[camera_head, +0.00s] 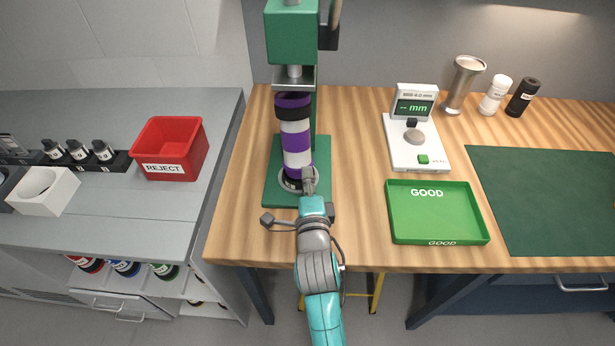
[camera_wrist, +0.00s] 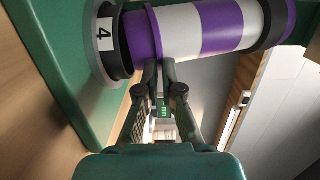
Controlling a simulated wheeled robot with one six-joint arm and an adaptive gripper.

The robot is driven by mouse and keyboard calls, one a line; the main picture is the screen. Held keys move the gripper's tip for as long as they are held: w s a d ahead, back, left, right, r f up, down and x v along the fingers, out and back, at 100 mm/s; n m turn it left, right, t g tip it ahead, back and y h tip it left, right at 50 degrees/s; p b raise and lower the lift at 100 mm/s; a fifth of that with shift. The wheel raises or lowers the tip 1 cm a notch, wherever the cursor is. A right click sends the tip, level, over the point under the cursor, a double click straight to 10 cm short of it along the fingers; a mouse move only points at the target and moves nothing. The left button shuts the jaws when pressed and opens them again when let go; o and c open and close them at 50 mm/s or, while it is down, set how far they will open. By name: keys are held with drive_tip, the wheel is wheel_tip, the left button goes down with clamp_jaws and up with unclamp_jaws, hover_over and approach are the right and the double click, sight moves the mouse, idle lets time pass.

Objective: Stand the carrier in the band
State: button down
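The carrier (camera_head: 296,142) is a tall cylinder with purple and white stripes and a black band near each end. It stands about upright under the green press head, over the grey ring (camera_head: 287,187) on the green base plate. The wrist view shows the carrier (camera_wrist: 208,28) sideways, its lower end at a dark, grey-rimmed ring (camera_wrist: 103,45) marked 4. Whether it is fully seated is unclear. My gripper (camera_head: 308,174) is low at the carrier's front right. Its fingertips (camera_wrist: 160,64) are close together at the carrier's purple lower part; whether they grip it is unclear.
The green press (camera_head: 292,37) stands over the carrier. Right of it are a white gauge (camera_head: 415,145), a green GOOD tray (camera_head: 437,234) and a dark green mat (camera_head: 545,200). A red REJECT bin (camera_head: 171,148) is on the left counter. Bare wood lies between press and tray.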

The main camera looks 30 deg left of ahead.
drive_tip(key=shift+f, duration=0.35)
idle(0.4)
drive_tip(key=c, duration=1.2)
unclamp_jaws()
drive_tip(key=shift+c, duration=0.2)
drive_tip(key=shift+s+d, duration=0.1)
drive_tip(key=v, duration=1.1)
drive_tip(key=shift+s+d, duration=0.25)
drive_tip(key=shift+s, duration=0.1)
